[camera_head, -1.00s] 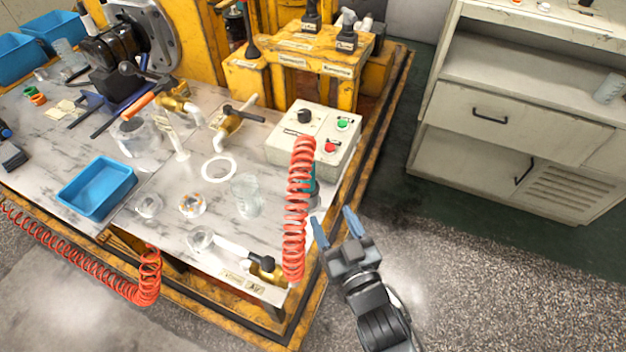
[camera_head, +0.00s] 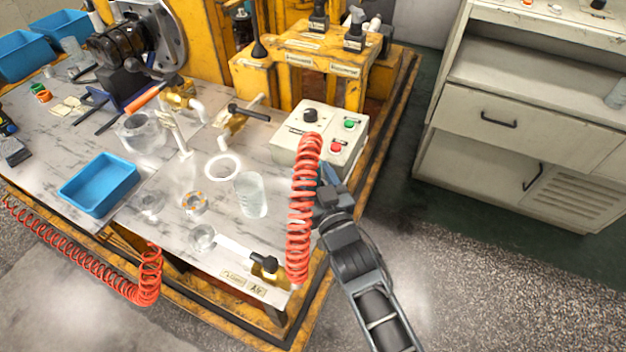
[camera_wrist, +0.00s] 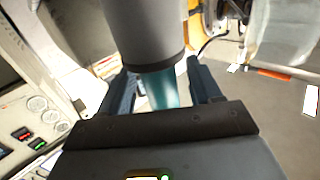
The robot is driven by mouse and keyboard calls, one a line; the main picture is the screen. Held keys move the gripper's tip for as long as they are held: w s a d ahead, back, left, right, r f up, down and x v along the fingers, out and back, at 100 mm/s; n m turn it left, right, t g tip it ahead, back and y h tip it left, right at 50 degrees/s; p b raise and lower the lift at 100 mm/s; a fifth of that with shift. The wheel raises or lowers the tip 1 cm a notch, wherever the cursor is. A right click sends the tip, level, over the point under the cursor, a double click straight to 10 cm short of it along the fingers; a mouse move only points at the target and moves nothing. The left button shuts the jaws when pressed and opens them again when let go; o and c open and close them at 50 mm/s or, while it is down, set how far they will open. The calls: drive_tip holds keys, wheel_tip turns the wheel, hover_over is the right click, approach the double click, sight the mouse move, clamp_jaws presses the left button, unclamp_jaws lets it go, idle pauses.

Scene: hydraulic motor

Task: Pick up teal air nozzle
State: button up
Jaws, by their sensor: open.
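The teal air nozzle (camera_wrist: 166,90) shows in the wrist view as a teal piece below a large grey cylinder (camera_wrist: 145,30). It lies between the two dark blue fingers of my gripper (camera_wrist: 164,86). The fingers stand apart on either side of it; whether either one touches it I cannot tell. In the head view my gripper (camera_head: 327,184) is at the right edge of the workbench, just right of the red coiled hose (camera_head: 301,215). The hose and gripper hide most or all of the nozzle there.
The control box (camera_head: 320,140) with green and red buttons stands just behind my gripper. Clear cups, a white ring (camera_head: 223,158) and a blue tray (camera_head: 98,184) are on the workbench (camera_head: 150,235). A cabinet (camera_head: 520,130) stands at right, with open floor between.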

sight(313, 151)
drive_tip(key=c, duration=1.1)
wheel_tip(313, 151, up, 10)
drive_tip(key=p, duration=0.7)
